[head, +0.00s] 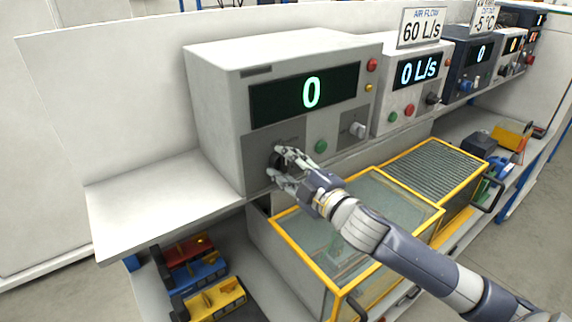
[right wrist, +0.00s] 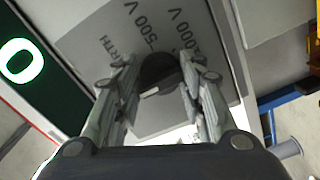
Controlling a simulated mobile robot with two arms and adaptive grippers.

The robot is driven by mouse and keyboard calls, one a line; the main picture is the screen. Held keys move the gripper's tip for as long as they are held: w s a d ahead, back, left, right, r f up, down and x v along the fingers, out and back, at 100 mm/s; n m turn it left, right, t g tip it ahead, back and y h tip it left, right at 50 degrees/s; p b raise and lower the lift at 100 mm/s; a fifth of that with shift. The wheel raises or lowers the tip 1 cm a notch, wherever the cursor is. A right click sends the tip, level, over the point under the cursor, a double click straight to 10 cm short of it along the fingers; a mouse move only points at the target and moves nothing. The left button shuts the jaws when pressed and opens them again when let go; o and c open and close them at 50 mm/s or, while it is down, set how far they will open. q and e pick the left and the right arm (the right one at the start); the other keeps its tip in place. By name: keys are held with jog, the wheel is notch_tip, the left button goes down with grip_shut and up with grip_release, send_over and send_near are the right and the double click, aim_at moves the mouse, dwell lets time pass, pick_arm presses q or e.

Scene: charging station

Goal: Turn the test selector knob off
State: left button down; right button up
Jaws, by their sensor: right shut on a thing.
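The test selector knob is dark and round, on the lower left front of the large grey tester (head: 222,100), whose display reads 0. In the head view the knob is mostly hidden by my right gripper (head: 279,167), which comes in from the right. In the right wrist view the knob (right wrist: 160,72) sits between the two fingers of the right gripper (right wrist: 158,84), which are shut on it. A pale mark shows on the knob's lower side. Printed labels around it include "500 V" and "1000 V". My left gripper is not in view.
A green button (head: 321,146) and a small grey knob (head: 357,130) are right of the gripper. More instruments stand to the right. Yellow-framed glass boxes (head: 300,250) lie below my arm. The shelf left of the tester (head: 150,200) is bare.

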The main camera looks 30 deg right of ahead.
jog(key=o, duration=1)
jog(key=shift+o, duration=0.2)
jog(key=shift+s, duration=0.1)
jog(key=s+d, duration=0.1)
jog(key=s, duration=1)
jog(key=shift+s+d, duration=0.3)
jog(key=shift+s, duration=0.05)
